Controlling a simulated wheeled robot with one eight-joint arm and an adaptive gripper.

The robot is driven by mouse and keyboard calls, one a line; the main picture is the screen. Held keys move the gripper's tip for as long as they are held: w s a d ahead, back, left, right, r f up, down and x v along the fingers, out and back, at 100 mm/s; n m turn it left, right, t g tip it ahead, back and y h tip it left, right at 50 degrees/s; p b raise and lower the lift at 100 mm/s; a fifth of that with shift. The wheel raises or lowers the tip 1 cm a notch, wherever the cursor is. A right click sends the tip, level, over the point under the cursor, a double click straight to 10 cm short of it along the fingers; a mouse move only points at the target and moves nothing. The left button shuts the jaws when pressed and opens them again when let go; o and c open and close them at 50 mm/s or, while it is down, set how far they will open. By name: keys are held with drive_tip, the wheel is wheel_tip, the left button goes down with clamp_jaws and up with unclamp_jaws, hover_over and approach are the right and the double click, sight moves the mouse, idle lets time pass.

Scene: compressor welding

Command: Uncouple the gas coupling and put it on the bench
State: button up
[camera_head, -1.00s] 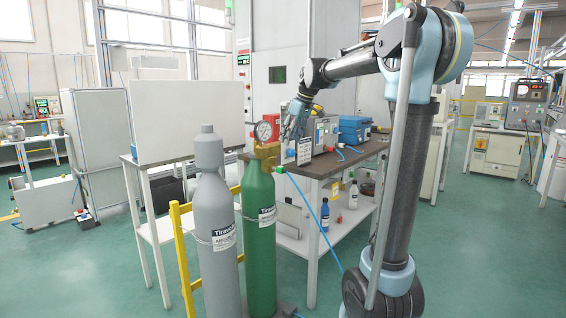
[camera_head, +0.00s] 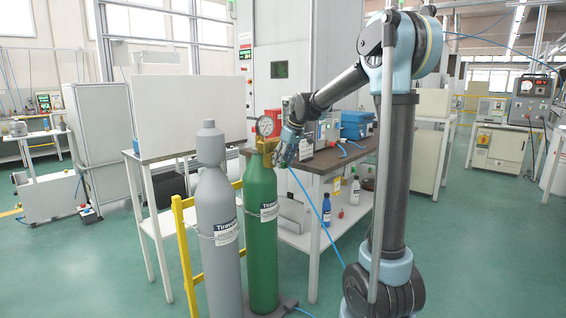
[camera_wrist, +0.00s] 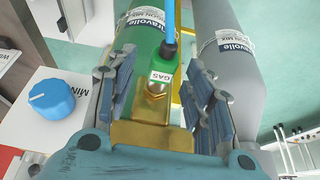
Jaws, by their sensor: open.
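The gas coupling (camera_wrist: 165,66) is a green piece tagged GAS, joined to a brass fitting (camera_wrist: 155,135) with a blue hose (camera_wrist: 170,22) running from it. My gripper (camera_wrist: 160,80) is open in the wrist view, its two fingers on either side of the coupling with gaps. In the head view my gripper (camera_head: 284,152) is beside the brass valve on the green cylinder (camera_head: 262,225), and the coupling is hidden by it. The bench (camera_head: 335,162) with a dark brown top stands behind and to the right.
A grey cylinder (camera_head: 217,235) stands left of the green one, beside a yellow rail (camera_head: 185,245). A blue case (camera_head: 356,124) is on the bench; a blue knob (camera_wrist: 51,97) shows in the wrist view.

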drive_tip(key=shift+f, duration=0.1)
drive_tip(key=shift+c, duration=0.6)
clamp_jaws()
drive_tip(key=shift+d, duration=0.1)
drive_tip(key=shift+s+d, duration=0.1)
drive_tip(key=shift+d, duration=0.1)
drive_tip(key=shift+s, duration=0.1)
drive_tip(key=shift+s+d, duration=0.65)
drive_tip(key=shift+d, duration=0.2)
drive_tip(key=shift+s+d, duration=0.65)
drive_tip(key=shift+d, duration=0.15)
